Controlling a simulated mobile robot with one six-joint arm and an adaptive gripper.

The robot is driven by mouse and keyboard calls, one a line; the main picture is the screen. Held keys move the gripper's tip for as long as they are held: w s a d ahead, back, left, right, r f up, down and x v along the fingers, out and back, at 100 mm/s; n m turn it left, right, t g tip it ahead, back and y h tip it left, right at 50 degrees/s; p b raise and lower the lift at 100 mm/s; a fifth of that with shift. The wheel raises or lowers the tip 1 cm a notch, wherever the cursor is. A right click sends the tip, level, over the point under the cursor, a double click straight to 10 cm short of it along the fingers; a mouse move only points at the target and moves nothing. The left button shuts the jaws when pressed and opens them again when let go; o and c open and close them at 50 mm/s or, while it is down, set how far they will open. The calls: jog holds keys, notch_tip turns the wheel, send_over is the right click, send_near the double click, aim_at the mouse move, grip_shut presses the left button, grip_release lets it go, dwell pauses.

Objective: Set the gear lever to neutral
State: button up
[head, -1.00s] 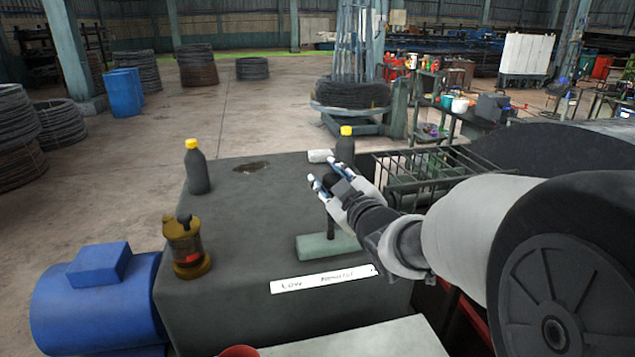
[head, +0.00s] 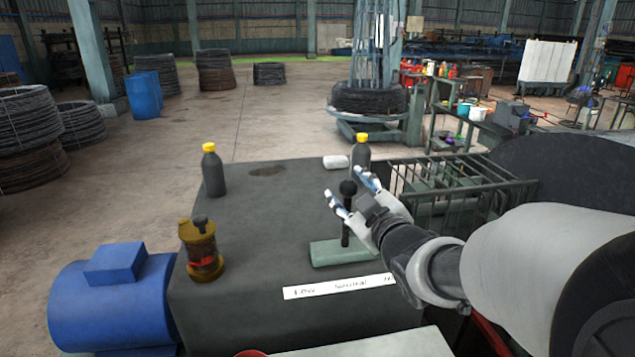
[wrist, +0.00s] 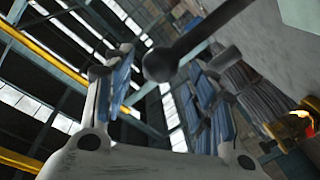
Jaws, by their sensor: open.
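The gear lever (head: 345,229) is a dark rod with a round black knob (head: 348,188), rising from a grey-green base plate (head: 326,253) on the dark housing. It looks close to upright. A white label strip (head: 335,287) in front reads "Low", "Neutral" and a third word that my arm partly covers. The lever stands roughly behind "Neutral". My gripper (head: 348,180) is open at knob height, coming from the right, with one finger on each side of the knob. In the wrist view the knob (wrist: 160,63) shows between the open fingers, near their tips; contact cannot be told.
Another bottle (head: 213,172) and a brass oiler (head: 201,250) are at the left. A wire rack (head: 455,190) lies right, near my arm.

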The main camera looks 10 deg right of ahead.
jog(key=s+d, duration=0.1)
jog(key=s, duration=0.8)
jog(key=shift+s+r, duration=0.15)
jog(key=shift+r, duration=0.15)
jog(key=s+d+f+m+g+h+b, duration=0.2)
jog(key=s+f+m+g+h+b, duration=0.15)
jog(key=s+f+m+g, duration=0.3)
jog(key=s+a+f+m+g+y, duration=0.1)
jog(key=s+a+f+g, duration=0.2)
jog(key=s+f, duration=0.2)
jog(key=s+a+f+m+g+b, duration=0.1)
jog(key=s+a+f+g, duration=0.2)
jog(key=s, duration=0.9)
notch_tip(320, 180, down, 3)
jog(key=shift+a+r+y, duration=0.15)
jog(key=shift+a+y, duration=0.2)
jog(key=shift+a, duration=0.1)
